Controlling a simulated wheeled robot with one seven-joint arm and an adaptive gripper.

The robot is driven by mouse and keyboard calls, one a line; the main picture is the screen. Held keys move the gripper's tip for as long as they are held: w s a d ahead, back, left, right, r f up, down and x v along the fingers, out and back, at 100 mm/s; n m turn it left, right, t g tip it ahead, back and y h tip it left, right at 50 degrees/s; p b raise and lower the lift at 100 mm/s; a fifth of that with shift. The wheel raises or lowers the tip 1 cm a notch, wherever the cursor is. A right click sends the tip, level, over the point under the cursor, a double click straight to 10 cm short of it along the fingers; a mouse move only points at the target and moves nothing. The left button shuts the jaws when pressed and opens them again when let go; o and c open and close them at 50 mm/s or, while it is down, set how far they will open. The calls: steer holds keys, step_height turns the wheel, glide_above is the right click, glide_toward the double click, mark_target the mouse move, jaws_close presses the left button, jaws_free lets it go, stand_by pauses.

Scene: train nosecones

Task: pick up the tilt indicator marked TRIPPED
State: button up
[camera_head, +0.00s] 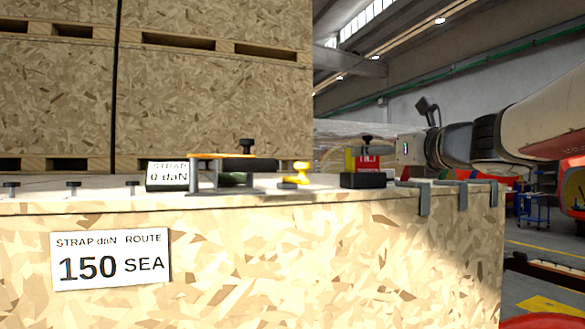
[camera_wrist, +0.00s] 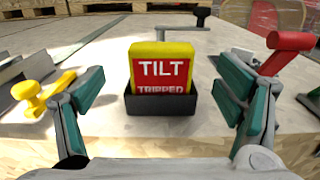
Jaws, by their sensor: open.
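The tilt indicator (camera_wrist: 163,70) is a yellow block with a red face reading TILT and TRIPPED. It stands upright in a black holder (camera_wrist: 160,126), which hides its lower edge. In the head view the indicator (camera_head: 351,160) shows partly, above its black holder (camera_head: 363,180) on the crate top. My gripper (camera_wrist: 163,92) is open, its teal-padded fingers left and right of the indicator, with a visible gap on each side. The gripper holds nothing. In the head view my arm reaches in from the right.
A yellow clamp piece (camera_wrist: 33,97) lies left of my gripper, and a red handle (camera_wrist: 287,52) stands close on the right. A black-knobbed lever (camera_wrist: 200,14) is behind the indicator. A strap gauge reading 0 daN (camera_head: 168,175) sits left on the crate (camera_head: 330,260).

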mark_target(369, 164)
steer(key=shift+p+x, duration=0.5)
steer(key=shift+x, duration=2.8)
steer(key=c, duration=1.2)
